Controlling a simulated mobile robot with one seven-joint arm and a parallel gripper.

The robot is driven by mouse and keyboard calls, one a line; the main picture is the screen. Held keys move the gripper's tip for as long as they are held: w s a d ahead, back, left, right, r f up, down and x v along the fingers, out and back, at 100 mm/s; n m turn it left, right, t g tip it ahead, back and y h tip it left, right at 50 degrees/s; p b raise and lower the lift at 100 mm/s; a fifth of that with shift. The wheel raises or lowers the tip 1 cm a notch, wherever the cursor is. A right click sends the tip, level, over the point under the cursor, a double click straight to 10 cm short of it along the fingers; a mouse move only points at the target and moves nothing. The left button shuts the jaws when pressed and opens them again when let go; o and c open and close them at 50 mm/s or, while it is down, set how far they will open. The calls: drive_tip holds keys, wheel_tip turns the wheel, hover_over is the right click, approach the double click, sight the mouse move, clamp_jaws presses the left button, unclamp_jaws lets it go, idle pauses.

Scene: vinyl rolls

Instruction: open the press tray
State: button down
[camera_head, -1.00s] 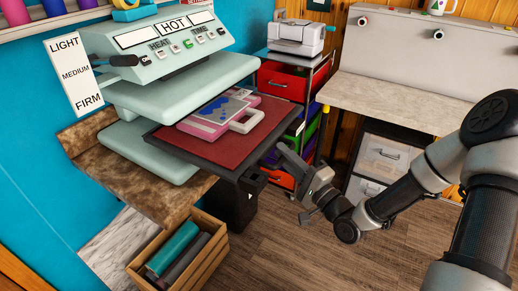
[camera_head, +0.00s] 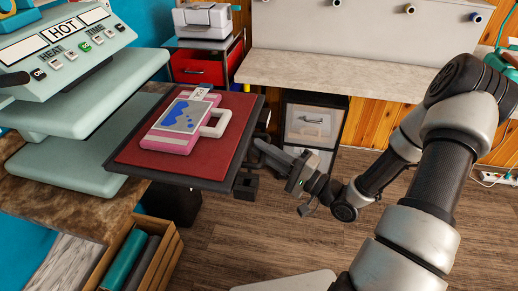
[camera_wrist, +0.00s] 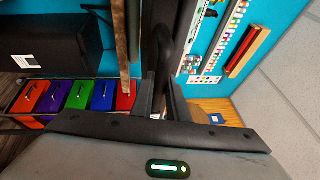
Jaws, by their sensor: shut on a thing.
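The press tray (camera_head: 238,145) is a dark-rimmed tray with a red mat. It extends from the mint-green heat press (camera_head: 90,90) toward the right, mostly clear of the press plates. A pink-and-white mug-shaped item (camera_head: 178,125) with a blue picture lies flat on the mat. My gripper (camera_head: 262,148) is at the tray's right edge, by its dark handle (camera_head: 266,118), and is shut on that handle. In the wrist view, a dark curved bar (camera_wrist: 163,45) runs between my fingers (camera_wrist: 165,100). The exact grip is partly hidden.
A wooden crate with rolls (camera_head: 150,262) stands on the floor below the tray. A drawer cart with a red drawer (camera_head: 197,68) and a grey worktop (camera_head: 340,72) are behind. The wooden floor (camera_head: 230,240) in front of the tray is clear.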

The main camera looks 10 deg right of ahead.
drive_tip(key=c, duration=2)
unclamp_jaws()
drive_tip(key=p+v, duration=0.1)
drive_tip(key=v, duration=1.6)
drive_tip(key=shift+s, duration=0.2)
drive_tip(key=shift+d, duration=0.1)
